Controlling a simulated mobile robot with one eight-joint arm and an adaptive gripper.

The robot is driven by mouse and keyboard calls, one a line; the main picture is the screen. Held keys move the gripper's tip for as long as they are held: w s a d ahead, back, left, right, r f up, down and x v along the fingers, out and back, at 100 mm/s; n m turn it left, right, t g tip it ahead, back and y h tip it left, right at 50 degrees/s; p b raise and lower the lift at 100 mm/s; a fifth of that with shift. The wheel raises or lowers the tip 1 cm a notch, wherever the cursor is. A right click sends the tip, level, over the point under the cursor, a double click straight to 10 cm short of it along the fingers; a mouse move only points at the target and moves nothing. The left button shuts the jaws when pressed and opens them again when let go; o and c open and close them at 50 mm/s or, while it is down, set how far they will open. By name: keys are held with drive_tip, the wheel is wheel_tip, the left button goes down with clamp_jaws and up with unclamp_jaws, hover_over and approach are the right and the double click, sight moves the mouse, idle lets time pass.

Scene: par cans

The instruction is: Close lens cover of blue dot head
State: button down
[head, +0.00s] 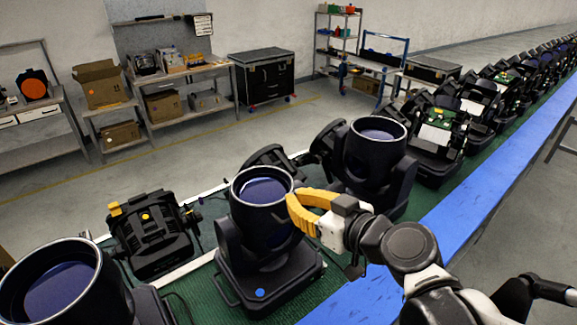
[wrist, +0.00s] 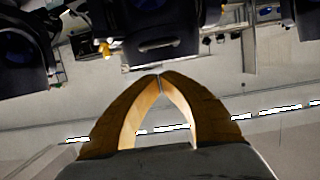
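The blue dot head (head: 262,235) is a black can-shaped lamp standing upright in a yoke on a black base. A blue dot (head: 260,293) marks the front of the base. Its round top is open and shows a dark blue lens (head: 263,190). A black flap-like piece (head: 268,156) stands behind its rim; I cannot tell for sure that it is the lens cover. My gripper (head: 292,205) has yellow fingers at the right side of the rim; I cannot tell whether they touch it. In the wrist view the fingertips (wrist: 160,75) meet, with nothing visible between them.
A similar head (head: 378,150) stands close behind on the right, and another (head: 65,285) at the front left. A black unit with yellow parts (head: 150,235) lies between. The heads stand on a green belt with a blue edge (head: 470,195). Shelves and a black case (head: 263,78) are farther back.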

sight(285, 208)
drive_tip(key=shift+s+d+f+b, duration=0.15)
drive_tip(key=shift+f+b, duration=0.2)
drive_tip(key=shift+f, duration=0.3)
drive_tip(key=shift+s+d+f+b, duration=0.15)
drive_tip(key=shift+f+b, duration=0.25)
drive_tip(key=shift+f, duration=0.3)
drive_tip(key=shift+s+d+f+b, duration=0.15)
drive_tip(key=shift+f+b, duration=0.2)
drive_tip(key=shift+f, duration=0.3)
drive_tip(key=shift+a, duration=0.1)
